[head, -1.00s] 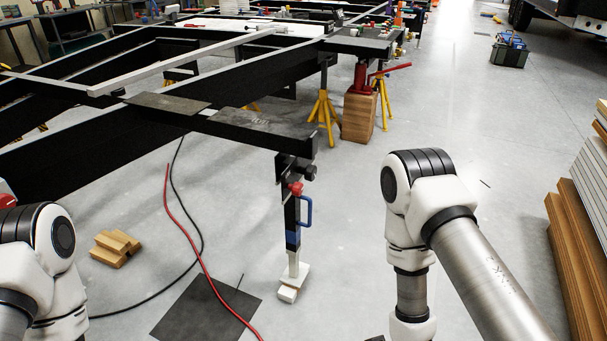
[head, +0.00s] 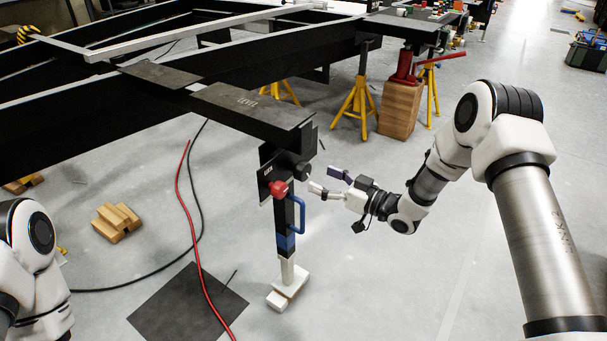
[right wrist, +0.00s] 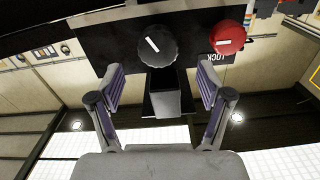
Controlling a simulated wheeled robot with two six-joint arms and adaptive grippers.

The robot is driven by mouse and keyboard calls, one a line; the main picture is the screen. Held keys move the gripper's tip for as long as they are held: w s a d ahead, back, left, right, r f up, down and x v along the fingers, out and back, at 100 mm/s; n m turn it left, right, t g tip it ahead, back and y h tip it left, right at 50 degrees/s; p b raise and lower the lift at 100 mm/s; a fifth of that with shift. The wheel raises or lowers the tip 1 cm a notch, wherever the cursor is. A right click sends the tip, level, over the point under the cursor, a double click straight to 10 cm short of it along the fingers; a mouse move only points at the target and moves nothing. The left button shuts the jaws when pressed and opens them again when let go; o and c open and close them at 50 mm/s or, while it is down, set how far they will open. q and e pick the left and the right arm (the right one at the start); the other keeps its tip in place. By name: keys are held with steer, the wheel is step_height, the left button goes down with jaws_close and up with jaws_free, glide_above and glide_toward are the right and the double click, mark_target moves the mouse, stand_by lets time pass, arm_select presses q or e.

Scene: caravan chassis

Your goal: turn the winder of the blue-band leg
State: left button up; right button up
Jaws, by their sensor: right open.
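The blue-band leg (head: 284,261) stands upright under the frame's corner, its blue band (head: 285,243) low on the post and a blue handle (head: 298,213) at its side. Near its top is a black round knob (head: 303,171), apparently the winder; in the right wrist view the knob (right wrist: 157,46) has a white line. A red knob (head: 278,189) sits beside it, also in the right wrist view (right wrist: 228,37) near a LOCK label. My right gripper (head: 322,179) is open and empty, just right of the black knob, apart from it. My left gripper is out of view.
The black chassis frame (head: 230,85) lies overhead of the leg. A red jack (head: 405,66) on a wooden block (head: 400,108) and yellow stands (head: 357,105) are behind. A red hose (head: 190,215) and a dark mat (head: 165,305) lie on the floor.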

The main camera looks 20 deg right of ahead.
mark_target(307, 173)
steer(key=b+x, duration=0.1)
steer(key=x, duration=0.5)
steer(key=shift+w+f, duration=0.2)
steer(key=c, duration=1.2)
steer(key=shift+o, duration=0.2)
steer(key=n, duration=0.5)
steer(key=shift+n, duration=0.3)
steer(key=n, duration=0.6)
steer(key=shift+n, duration=0.3)
steer(key=o, duration=1.2)
steer(key=shift+c, duration=0.2)
